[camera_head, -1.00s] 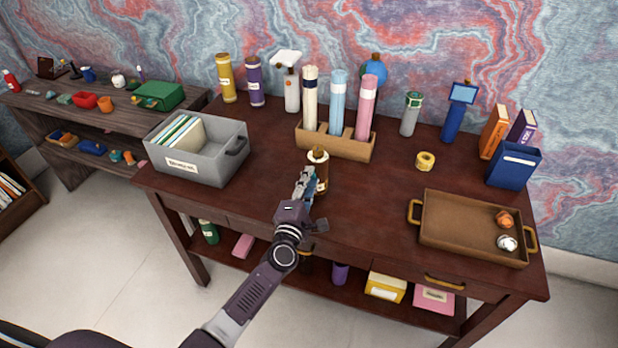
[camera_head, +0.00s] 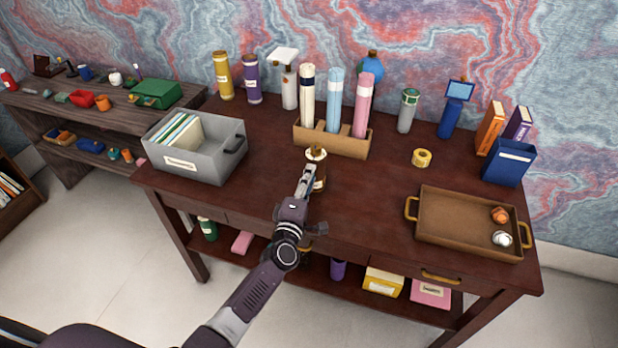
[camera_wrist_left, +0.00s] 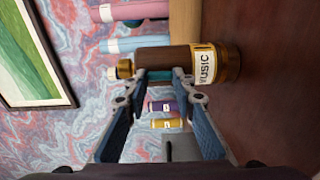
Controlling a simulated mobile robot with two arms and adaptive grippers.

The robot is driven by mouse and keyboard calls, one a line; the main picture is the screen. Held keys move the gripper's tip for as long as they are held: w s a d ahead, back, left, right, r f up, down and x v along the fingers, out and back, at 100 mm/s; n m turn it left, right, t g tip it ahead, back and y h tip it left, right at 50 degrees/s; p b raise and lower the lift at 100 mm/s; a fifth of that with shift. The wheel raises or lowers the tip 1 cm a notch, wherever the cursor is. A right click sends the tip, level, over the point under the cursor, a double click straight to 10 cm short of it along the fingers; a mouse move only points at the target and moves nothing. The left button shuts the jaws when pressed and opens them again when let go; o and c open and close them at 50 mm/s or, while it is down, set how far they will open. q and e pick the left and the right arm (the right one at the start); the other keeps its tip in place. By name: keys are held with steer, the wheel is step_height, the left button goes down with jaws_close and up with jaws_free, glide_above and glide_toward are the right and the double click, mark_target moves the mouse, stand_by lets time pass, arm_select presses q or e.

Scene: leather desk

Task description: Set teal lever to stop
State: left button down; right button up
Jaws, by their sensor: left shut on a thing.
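A dark brown tube (camera_head: 319,173) with a cream-and-gold top stands on the desk in front of the wooden rack. In the left wrist view the tube (camera_wrist_left: 190,58) lies sideways in the picture and has a gold base and a white "MUSIC" label. My left gripper (camera_head: 309,177) reaches in from the front. My right gripper is not in view.
The rack (camera_head: 335,142) with cream, blue and pink rolls stands close behind the tube. A grey file box (camera_head: 205,168) is at left, a brown tray (camera_head: 455,222) at right. A yellow tape roll (camera_head: 422,158) lies beyond the tray. The desk between tube and tray is clear.

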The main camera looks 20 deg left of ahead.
arm_select(q)
steer(key=c, duration=1.6)
jaws_free()
steer(key=s, duration=1.2)
steer(key=shift+d, duration=0.15)
steer(key=shift+f, duration=0.1)
